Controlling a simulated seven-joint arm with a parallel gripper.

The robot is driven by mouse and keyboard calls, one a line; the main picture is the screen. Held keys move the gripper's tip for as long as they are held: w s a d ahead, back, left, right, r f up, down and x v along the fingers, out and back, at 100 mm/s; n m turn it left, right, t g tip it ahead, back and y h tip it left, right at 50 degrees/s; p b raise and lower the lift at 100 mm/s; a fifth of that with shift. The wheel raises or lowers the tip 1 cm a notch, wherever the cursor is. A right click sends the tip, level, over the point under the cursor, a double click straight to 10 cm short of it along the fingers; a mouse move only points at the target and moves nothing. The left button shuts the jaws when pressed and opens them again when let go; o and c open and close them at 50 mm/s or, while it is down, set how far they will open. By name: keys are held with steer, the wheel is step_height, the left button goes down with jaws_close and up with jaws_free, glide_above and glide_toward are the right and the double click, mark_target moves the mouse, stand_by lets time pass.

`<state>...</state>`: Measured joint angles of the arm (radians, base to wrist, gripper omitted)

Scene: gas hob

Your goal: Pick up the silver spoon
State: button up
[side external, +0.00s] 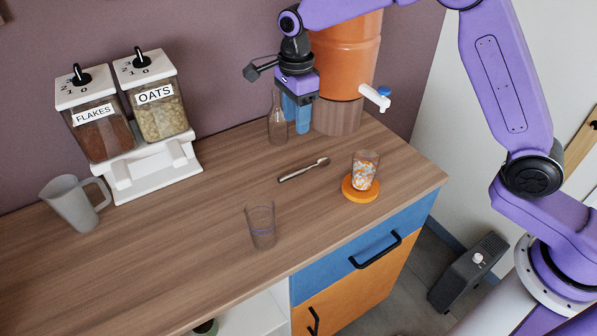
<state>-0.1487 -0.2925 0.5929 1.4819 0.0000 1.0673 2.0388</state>
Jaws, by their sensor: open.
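The silver spoon (298,171) lies flat in the middle of the wooden counter, slanting, with its wider end toward the upper right. My gripper (297,125) has blue fingers pointing down and is open with nothing seen between them. It hangs toward the back of the counter, behind the spoon and apart from it. Its height above the counter is hard to tell. No part of the spoon is hidden.
A clear bottle (277,128) stands just left of my fingers, and an orange dispenser (345,55) on a wooden base stands right. A filled glass (364,168) on an orange coaster (361,194), an empty glass (261,226), a grey pitcher (70,202) and cereal dispensers (150,160) surround clear counter.

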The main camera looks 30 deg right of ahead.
mark_target(297, 171)
step_height(297, 171, down, 15)
steer(key=shift+d, duration=0.1)
jaws_close()
stand_by(0.6)
